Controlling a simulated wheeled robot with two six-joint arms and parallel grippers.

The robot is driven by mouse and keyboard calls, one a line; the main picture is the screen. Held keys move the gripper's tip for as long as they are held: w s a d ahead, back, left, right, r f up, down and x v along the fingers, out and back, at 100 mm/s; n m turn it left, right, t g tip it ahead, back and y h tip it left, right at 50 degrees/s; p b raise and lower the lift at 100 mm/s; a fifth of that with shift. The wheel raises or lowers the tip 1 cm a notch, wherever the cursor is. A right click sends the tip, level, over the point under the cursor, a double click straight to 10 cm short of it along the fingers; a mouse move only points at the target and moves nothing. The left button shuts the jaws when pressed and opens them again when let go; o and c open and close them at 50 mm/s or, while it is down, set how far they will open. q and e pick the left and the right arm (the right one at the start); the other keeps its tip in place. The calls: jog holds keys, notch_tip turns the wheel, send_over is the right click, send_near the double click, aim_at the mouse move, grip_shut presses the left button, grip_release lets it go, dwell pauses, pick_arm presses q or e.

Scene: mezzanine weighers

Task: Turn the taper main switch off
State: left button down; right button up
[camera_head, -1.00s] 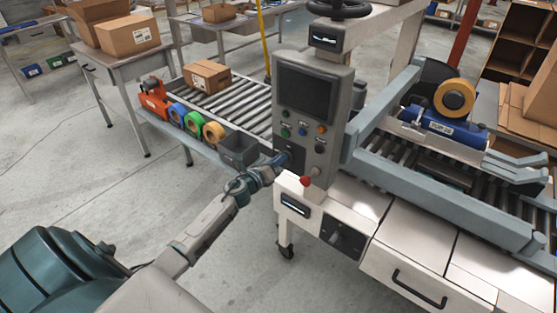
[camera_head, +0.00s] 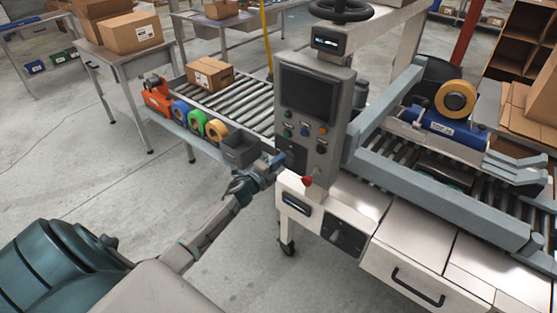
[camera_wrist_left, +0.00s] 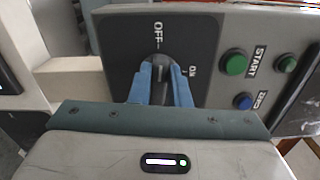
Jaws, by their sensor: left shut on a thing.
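The taper main switch (camera_wrist_left: 160,69) is a dark rotary knob on a black plate, in the left wrist view. OFF is printed above it and ON to its right. The knob's pale mark appears to point up toward OFF; its sides are covered by the fingers. My left gripper (camera_wrist_left: 160,82) is shut on the knob, with one blue finger on each side. In the head view my left gripper (camera_head: 279,160) is at the lower left of the grey control panel (camera_head: 313,115), and hides most of the switch. My right gripper is not in view.
Green START (camera_wrist_left: 234,63) and blue (camera_wrist_left: 243,101) buttons sit right of the switch plate. A red knob (camera_head: 307,181) stands just below the panel. A grey bin (camera_head: 240,149) and tape rolls (camera_head: 197,123) line the conveyor's side. Clear floor lies left of the machine.

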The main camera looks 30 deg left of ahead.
pick_arm(q)
jog(key=shift+f+n, duration=0.1)
jog(key=shift+n, duration=0.5)
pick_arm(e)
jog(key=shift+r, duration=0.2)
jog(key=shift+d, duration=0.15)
pick_arm(q)
jog(key=c, duration=1.4)
grip_release()
jog(key=shift+o, duration=0.2)
jog(key=shift+s, duration=0.1)
